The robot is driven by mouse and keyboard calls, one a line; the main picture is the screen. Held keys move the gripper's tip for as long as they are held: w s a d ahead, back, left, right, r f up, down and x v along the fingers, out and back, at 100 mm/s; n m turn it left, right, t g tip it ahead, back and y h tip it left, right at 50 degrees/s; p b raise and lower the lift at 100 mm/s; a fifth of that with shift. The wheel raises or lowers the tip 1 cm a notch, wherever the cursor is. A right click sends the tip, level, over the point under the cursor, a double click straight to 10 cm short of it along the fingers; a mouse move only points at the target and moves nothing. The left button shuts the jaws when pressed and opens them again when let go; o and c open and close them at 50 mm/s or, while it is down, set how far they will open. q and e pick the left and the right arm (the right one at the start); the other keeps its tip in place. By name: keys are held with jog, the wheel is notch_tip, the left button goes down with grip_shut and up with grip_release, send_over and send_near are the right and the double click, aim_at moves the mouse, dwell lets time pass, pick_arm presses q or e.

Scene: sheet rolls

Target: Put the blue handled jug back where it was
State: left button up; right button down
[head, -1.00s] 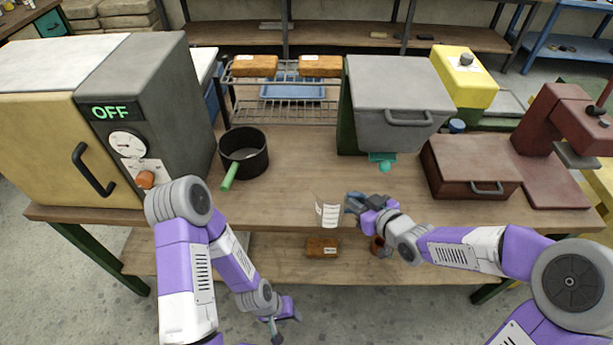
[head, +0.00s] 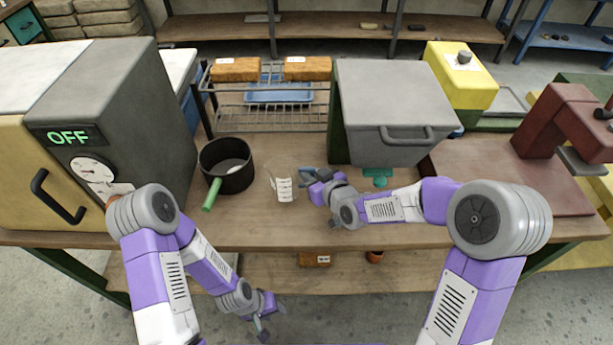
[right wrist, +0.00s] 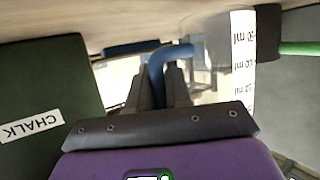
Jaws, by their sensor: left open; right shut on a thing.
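The clear jug with a white measuring scale (head: 283,188) is over the bench top, to the right of the black pot, and looks about upright. My right gripper (head: 308,177) is shut on its blue handle (right wrist: 170,56), at the jug's right side. The scale also shows in the right wrist view (right wrist: 243,65). I cannot tell whether the jug's base touches the bench. My left gripper (head: 262,322) is open and empty, low in front of the bench.
The black pot (head: 228,180) with a green handle stands left of the jug; a pale patch shows inside. A wire rack (head: 270,118) stands behind. The grey bin (head: 395,110) with a teal spout is at right. A grey oven (head: 120,130) reading OFF stands left.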

notch_tip(320, 180, down, 2)
jog(key=shift+s+d, duration=0.1)
jog(key=shift+s+r, duration=0.15)
jog(key=shift+s, duration=0.05)
pick_arm(q)
jog(key=shift+s+f, duration=0.25)
jog(key=shift+f, duration=0.2)
pick_arm(e)
jog(key=shift+w, duration=0.1)
jog(key=shift+f+b, duration=0.2)
jog(key=shift+b, duration=0.15)
jog(key=c, duration=1.1)
grip_release()
pick_arm(q)
jog(key=shift+f, duration=0.2)
pick_arm(e)
jog(key=shift+o, duration=0.2)
